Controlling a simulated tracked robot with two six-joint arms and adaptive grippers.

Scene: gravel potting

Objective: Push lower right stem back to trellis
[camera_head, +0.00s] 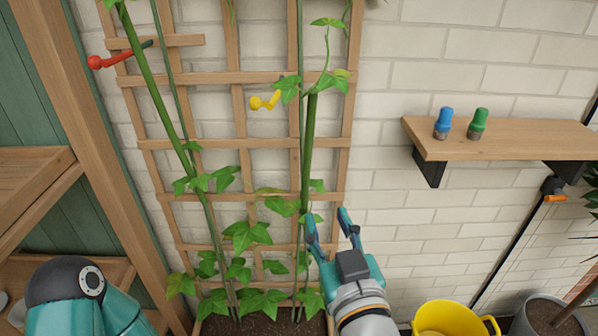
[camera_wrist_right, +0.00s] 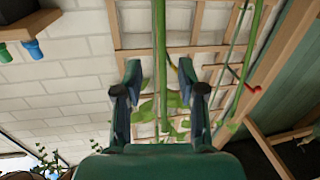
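The right stem (camera_head: 308,150) is a thick green vine running up the right part of the wooden trellis (camera_head: 238,141). Leaves hang around its top and lower part. My right gripper (camera_head: 329,213) is open and empty, just right of the stem's lower part. Its left finger is close to the stem; I cannot tell whether they touch. In the right wrist view the stem (camera_wrist_right: 160,35) shows between the two open fingers (camera_wrist_right: 160,75), beyond the tips. My left arm shows at the bottom left, but its gripper is not in view.
A yellow clip (camera_head: 264,101) is on the trellis and a red clip (camera_head: 97,62) is at its upper left. A left stem (camera_head: 150,85) leans across the trellis. A wall shelf (camera_head: 500,138) holds blue and green bottles. A yellow bucket (camera_head: 450,318) stands lower right.

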